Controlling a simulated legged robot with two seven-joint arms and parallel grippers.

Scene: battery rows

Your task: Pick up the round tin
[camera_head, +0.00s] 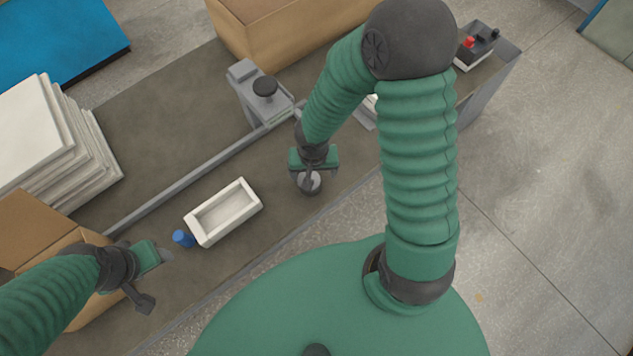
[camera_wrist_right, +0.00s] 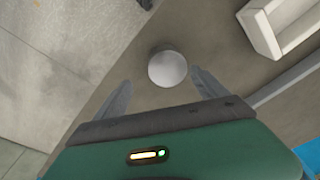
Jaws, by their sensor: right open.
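The round tin (camera_wrist_right: 168,67) is a light grey cylinder standing on the brown table. In the head view the tin (camera_head: 311,184) is partly hidden under my right gripper (camera_head: 308,181). In the right wrist view my right gripper (camera_wrist_right: 160,88) is open, with the tin just beyond and between the lines of its two fingers. The fingers do not seem to touch it.
A white open tray (camera_head: 243,187) lies left of the tin, with a blue cylinder (camera_head: 183,238) beside it. A grey rail (camera_head: 190,181) runs behind. A grey device with a black knob (camera_head: 264,87) stands at the back. Stacked white slabs (camera_head: 104,160) are far left.

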